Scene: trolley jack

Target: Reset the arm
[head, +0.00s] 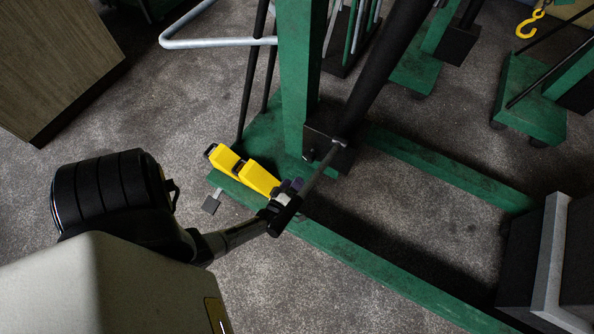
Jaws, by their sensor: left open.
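My left arm comes in from the lower left, and its gripper (287,200) is open over the green base frame (350,246). A thin grey rod (321,170) runs from a black block (328,139) at the foot of the green post (299,75) down to the gripper. I cannot tell whether the rod's lower end touches the fingers or only overlaps them in the picture. A yellow part (258,178) lies on the green base just left of the gripper. My right gripper is out of view.
A thick black bar (385,65) slopes up from the block. A green leg (450,178) extends right. A wooden cabinet (55,60) stands at the upper left. A yellow hook (530,22) is at the upper right.

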